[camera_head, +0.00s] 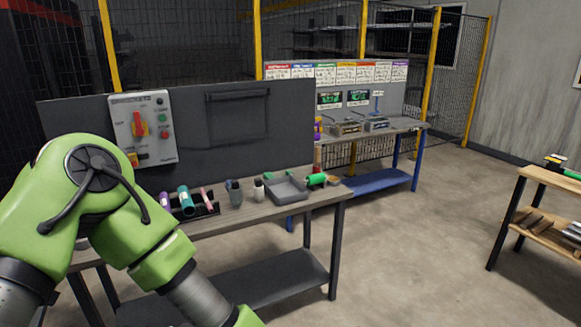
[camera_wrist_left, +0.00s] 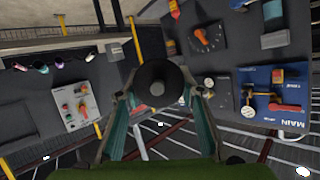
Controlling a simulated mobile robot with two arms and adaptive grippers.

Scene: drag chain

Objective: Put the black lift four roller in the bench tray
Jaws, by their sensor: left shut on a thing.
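My left gripper (camera_wrist_left: 159,94) is shut on a black roller (camera_wrist_left: 158,80), which sits between its two teal fingers in the left wrist view. The roller is seen nearly end-on and covers what lies behind it. The dark grey bench tray (camera_head: 287,199) lies on the workbench in the head view, near its right end, and looks empty. My green left arm comes in from the left in front of the bench. Its gripper is outside the head view, and my right gripper shows in neither view.
A grey panel with a control box (camera_head: 143,130) stands behind. Open floor lies to the right.

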